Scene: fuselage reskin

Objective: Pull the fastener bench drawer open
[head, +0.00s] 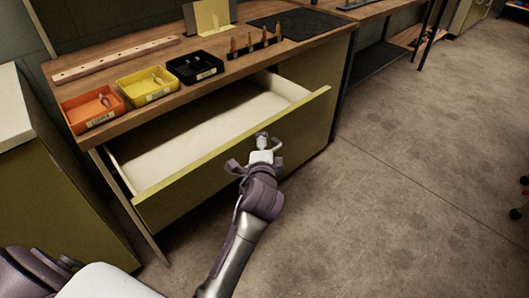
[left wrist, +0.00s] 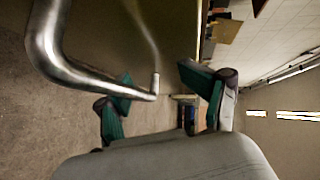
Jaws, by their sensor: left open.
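The olive fastener bench drawer (head: 235,150) stands pulled well out below the wooden bench top, and its pale inside (head: 205,138) looks empty. My left gripper (head: 262,146) is at the drawer front. A curved metal handle (head: 279,145) shows beside its fingers. In the left wrist view the handle (left wrist: 75,72) is large and close, and one end of it reaches into the gap between the open green-padded fingers of the left gripper (left wrist: 165,92). I cannot tell whether the fingers touch it. My right gripper is not in view.
On the bench top (head: 225,52) stand an orange bin (head: 92,108), a yellow bin (head: 147,85), a black bin (head: 195,67) and a rack of pointed pieces (head: 255,43). A cabinet (head: 55,190) stands at left.

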